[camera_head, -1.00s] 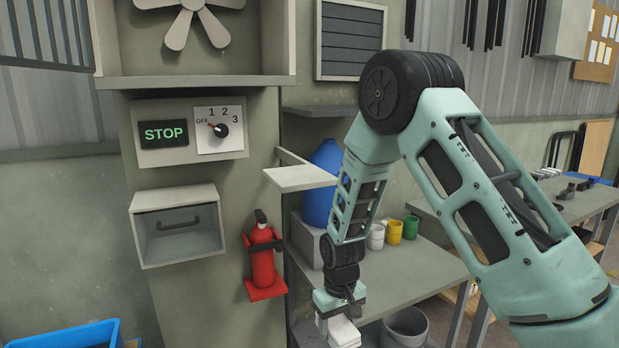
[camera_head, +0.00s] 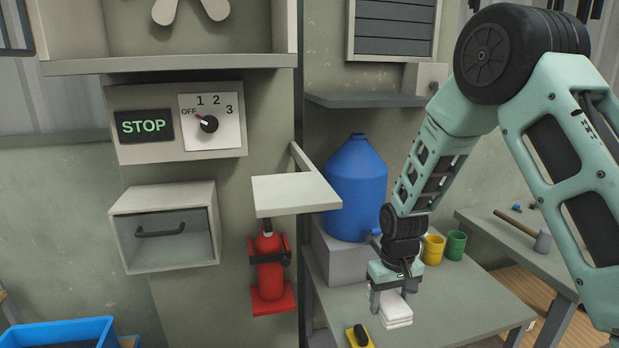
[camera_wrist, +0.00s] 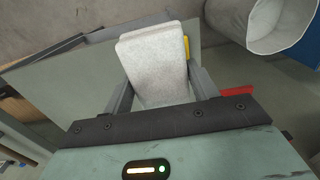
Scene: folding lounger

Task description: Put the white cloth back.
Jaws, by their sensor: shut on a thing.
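The white cloth (camera_head: 396,312) is a folded, thick pad. My gripper (camera_head: 388,290) is shut on it and holds it in front of or over the grey workbench in the head view. In the wrist view the cloth (camera_wrist: 155,65) sits between the two fingers of my gripper (camera_wrist: 155,90), its far end sticking out beyond them. Whether the cloth touches anything below is hard to tell. An empty white shelf (camera_head: 296,193) juts from the pillar, left of and higher than my gripper.
A blue water jug (camera_head: 354,190) stands on a grey block (camera_head: 342,255). A yellow cup (camera_head: 433,250) and green cup (camera_head: 456,246) stand on the workbench (camera_head: 475,300). A yellow-and-black tool (camera_head: 359,337) lies near its front. A red extinguisher (camera_head: 269,268) hangs below the shelf.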

